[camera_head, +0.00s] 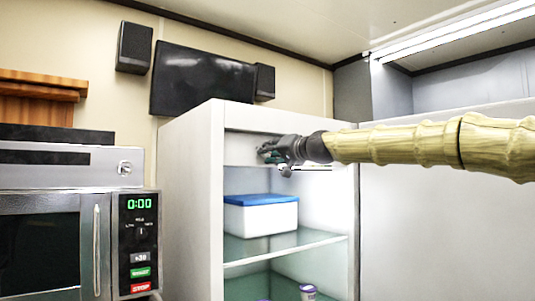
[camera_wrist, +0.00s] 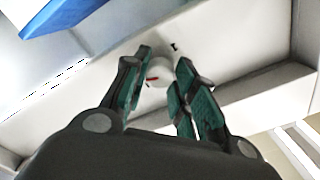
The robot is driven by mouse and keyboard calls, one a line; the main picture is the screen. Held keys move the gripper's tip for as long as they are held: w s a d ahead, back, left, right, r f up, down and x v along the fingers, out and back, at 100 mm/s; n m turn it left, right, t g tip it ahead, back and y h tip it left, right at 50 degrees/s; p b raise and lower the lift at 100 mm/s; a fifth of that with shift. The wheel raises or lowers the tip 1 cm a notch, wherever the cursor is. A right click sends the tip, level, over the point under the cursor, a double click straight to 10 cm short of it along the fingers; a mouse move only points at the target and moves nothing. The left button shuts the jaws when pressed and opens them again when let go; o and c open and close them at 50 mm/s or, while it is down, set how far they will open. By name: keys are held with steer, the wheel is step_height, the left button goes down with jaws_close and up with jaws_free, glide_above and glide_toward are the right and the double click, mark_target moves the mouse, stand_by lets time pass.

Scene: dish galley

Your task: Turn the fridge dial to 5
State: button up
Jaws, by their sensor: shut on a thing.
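The fridge (camera_head: 190,190) stands open, with its door (camera_head: 440,210) swung out to the right. My gripper (camera_head: 268,152) reaches into the top of the fridge, at the panel under its upper edge. In the wrist view, the round white dial (camera_wrist: 158,72) sits between my green-padded fingers, which are shut on its sides. A short red mark shows on the dial's face. A small dark mark, too small to read, is on the white panel (camera_wrist: 215,45) beside it. In the head view the dial is hidden behind my gripper.
A white box with a blue lid (camera_head: 260,200) stands on the glass shelf (camera_head: 285,246) below my gripper. A jar (camera_head: 307,291) is lower down. A microwave (camera_head: 75,235) stands left of the fridge. The fridge walls and open door surround my arm.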

steer(key=shift+a+f+m, duration=0.1)
steer(key=shift+f+m, duration=0.1)
steer(key=shift+m, duration=0.55)
steer(key=shift+a+f+m, duration=0.1)
steer(key=shift+f+m, duration=0.05)
steer(key=shift+m, duration=0.6)
steer(key=o, duration=0.9)
steer(key=shift+d, duration=0.1)
steer(key=shift+o, duration=0.9)
steer(key=shift+r, duration=0.15)
steer(key=shift+s+d+r, duration=0.1)
steer(key=shift+d, duration=0.05)
steer(key=v, duration=1.1)
steer(key=shift+s+d, duration=0.2)
steer(key=shift+s, duration=0.1)
